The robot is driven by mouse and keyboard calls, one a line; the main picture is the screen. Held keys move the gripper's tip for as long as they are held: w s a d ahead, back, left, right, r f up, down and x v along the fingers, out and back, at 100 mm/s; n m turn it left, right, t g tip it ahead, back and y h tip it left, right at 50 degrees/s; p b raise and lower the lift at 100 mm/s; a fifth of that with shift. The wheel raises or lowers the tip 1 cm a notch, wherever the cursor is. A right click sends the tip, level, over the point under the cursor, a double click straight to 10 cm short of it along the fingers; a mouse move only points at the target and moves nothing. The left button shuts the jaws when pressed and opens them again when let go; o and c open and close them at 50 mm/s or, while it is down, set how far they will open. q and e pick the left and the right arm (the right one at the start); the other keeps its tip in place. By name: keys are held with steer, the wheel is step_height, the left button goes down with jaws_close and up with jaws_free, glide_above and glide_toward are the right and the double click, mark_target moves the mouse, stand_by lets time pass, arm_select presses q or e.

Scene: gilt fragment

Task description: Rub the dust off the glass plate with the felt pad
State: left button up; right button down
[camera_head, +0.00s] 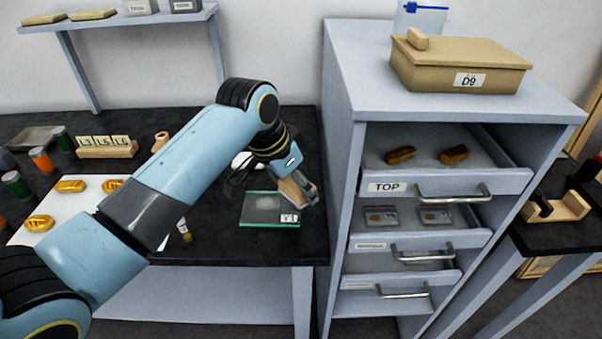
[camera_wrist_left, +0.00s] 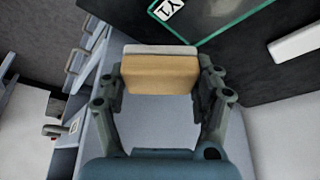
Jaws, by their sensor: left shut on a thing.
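The felt pad (camera_wrist_left: 160,75), a tan block with a pale grey felt layer, is held between the two fingers of my left gripper (camera_head: 300,192). The pad also shows in the head view (camera_head: 296,191), partly covered by the fingers. The glass plate (camera_head: 258,220) lies flat on the black bench top, with green edges and a small white label. A greyish dusty patch covers its middle. In the head view the pad overlaps the plate's right side; in the wrist view it appears apart from the plate (camera_wrist_left: 208,30). My right gripper is out of view.
A grey drawer cabinet (camera_head: 344,90) stands close right of the plate, its top drawer (camera_head: 500,180) pulled out with gilt pieces inside. A white sheet (camera_head: 62,205) with gilt pieces lies left, partly behind my arm. A brush (camera_head: 184,232) lies left of the plate.

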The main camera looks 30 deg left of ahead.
arm_select(q)
steer(key=r+n+p, duration=0.1)
steer(key=r+p, duration=0.1)
steer(key=p, duration=0.5)
glide_above(285, 201)
steer(key=s, duration=0.1)
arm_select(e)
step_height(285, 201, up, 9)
arm_select(q)
steer(key=shift+y, duration=0.3)
step_height(285, 201, down, 6)
steer(key=b, duration=0.6)
steer(key=shift+s+a+r, duration=0.1)
steer(key=shift+a, duration=0.05)
steer(key=shift+f+b, duration=0.55)
steer(key=shift+b, duration=0.1)
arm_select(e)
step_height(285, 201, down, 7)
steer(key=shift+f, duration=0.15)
arm_select(q)
steer(key=shift+r, duration=0.1)
steer(key=shift+f+b, duration=0.55)
steer(key=shift+f, duration=0.5)
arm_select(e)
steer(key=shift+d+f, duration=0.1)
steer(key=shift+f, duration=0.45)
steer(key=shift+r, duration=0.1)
